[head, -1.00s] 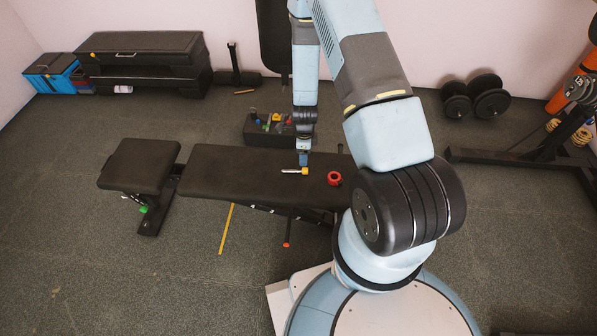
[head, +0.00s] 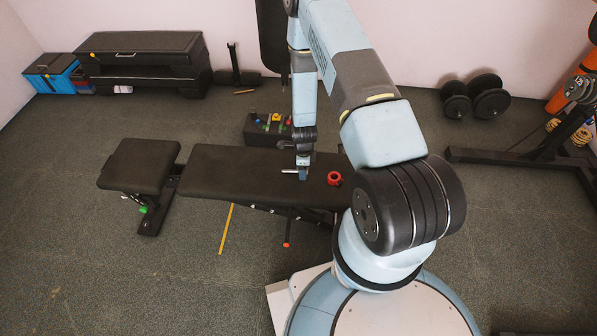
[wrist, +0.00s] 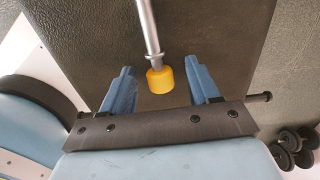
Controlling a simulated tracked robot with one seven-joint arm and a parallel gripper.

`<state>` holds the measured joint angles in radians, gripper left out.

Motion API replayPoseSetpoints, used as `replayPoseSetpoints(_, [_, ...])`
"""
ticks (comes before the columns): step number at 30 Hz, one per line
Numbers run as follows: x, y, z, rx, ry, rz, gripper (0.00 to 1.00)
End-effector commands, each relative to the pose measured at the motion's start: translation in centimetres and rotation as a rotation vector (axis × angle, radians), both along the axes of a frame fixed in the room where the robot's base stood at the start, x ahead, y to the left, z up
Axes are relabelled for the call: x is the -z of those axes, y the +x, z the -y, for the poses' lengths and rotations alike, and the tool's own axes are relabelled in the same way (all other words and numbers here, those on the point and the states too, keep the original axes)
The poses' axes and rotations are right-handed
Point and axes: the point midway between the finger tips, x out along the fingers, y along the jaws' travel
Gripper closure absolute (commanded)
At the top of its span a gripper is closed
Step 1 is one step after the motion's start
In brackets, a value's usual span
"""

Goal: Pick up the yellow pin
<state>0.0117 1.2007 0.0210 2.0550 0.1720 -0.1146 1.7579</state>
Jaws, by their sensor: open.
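The yellow pin is a metal rod with a yellow knob (wrist: 160,80). It lies on the black bench pad (head: 240,172). In the head view its metal rod (head: 289,171) points left, and my gripper hides the yellow knob. In the wrist view the rod runs up from the knob, away from the gripper. My gripper (wrist: 163,84) is open, with its two blue fingers on either side of the knob and a gap on each side. It also shows in the head view (head: 303,176), low over the pad. I cannot tell its exact height.
A red ring-shaped thing (head: 334,178) lies on the pad just right of my gripper. A black box with coloured items (head: 262,138) stands behind the bench. A separate seat pad (head: 138,163) is at the left. The pad left of the pin is bare.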

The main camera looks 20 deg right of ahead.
Motion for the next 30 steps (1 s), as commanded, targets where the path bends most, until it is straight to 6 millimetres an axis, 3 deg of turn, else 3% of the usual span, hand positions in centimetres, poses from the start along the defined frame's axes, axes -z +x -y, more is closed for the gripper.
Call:
replayPoseSetpoints(9, [0.31, 0.05, 0.0, 0.0, 0.0, 0.001, 0.39])
replayPoseSetpoints(28, [0.3, 0.04, 0.01, 0.0, 0.0, 0.001, 1.0])
replayPoseSetpoints(30, [0.29, 0.05, 0.02, 0.0, 0.0, 0.001, 1.0])
